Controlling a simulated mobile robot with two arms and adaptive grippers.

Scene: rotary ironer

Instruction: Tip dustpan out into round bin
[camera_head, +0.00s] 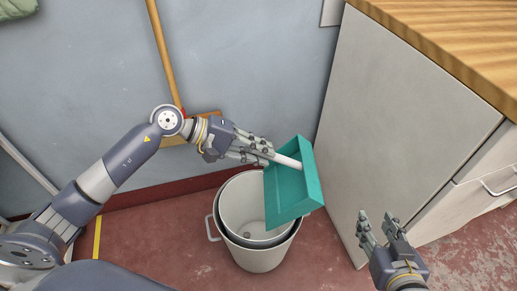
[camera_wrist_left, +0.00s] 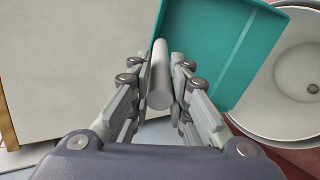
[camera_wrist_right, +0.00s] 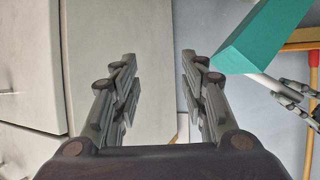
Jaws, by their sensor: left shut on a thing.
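A teal dustpan (camera_head: 290,187) with a white handle is tilted steeply over the right side of the round bin (camera_head: 262,258). My left gripper (camera_head: 268,154) is shut on the dustpan's handle, which also shows between its fingers in the left wrist view (camera_wrist_left: 160,85). The dustpan's visible inner face looks empty. The bin is light grey with a side handle and a dark inner band; a small round grey spot (camera_head: 247,235) shows inside it. My right gripper (camera_head: 378,222) is open and empty, right of the bin and in front of the cabinet.
A white cabinet (camera_head: 400,120) with a wooden top (camera_head: 460,35) stands close on the right of the dustpan. A broom (camera_head: 162,50) leans on the grey wall behind my left arm. Red floor (camera_head: 150,240) is free left of the bin.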

